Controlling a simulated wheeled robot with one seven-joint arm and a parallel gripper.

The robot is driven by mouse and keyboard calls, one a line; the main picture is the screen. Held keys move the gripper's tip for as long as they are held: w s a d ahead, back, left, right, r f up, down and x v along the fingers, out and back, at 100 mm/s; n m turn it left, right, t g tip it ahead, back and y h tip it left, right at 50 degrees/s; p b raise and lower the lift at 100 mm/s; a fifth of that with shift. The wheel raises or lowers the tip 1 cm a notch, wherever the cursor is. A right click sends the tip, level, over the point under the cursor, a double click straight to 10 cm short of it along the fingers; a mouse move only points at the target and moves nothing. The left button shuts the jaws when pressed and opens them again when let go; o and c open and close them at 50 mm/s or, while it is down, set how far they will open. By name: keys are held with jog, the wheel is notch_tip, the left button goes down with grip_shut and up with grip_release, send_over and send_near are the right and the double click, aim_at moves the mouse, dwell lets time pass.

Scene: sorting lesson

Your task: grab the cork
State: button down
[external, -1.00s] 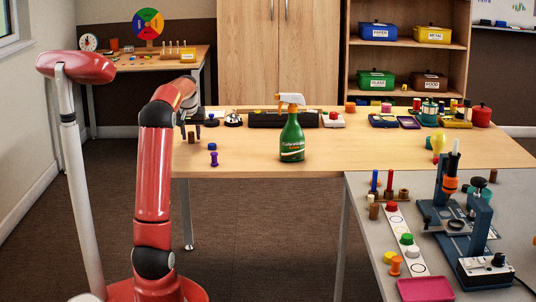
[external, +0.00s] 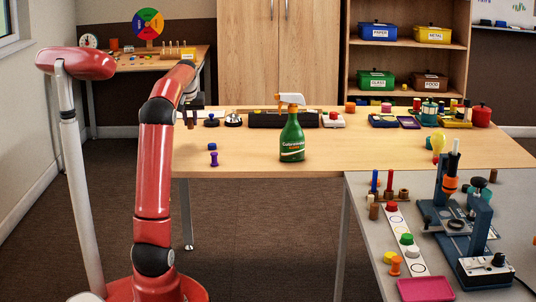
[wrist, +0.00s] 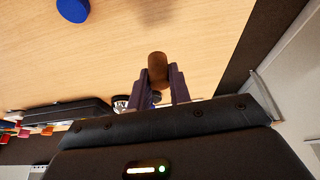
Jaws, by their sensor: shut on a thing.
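The brown cork (wrist: 158,64) is between the purple fingertips of my gripper in the wrist view, with its rounded end sticking out past them. My gripper (external: 191,119) is shut on it and holds it above the left part of the wooden table (external: 245,157) in the external view. The cork (external: 190,125) is small there, a brown bit below the fingers. The fingers hide part of its sides.
A green spray bottle (external: 291,140) stands to the right. A black tray (external: 268,119) and dark round objects lie behind. The table's front left is mostly clear.

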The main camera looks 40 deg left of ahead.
aim_at(190, 118)
notch_tip(190, 118, up, 15)
jog(key=p, duration=0.1)
jog(key=shift+f, duration=0.15)
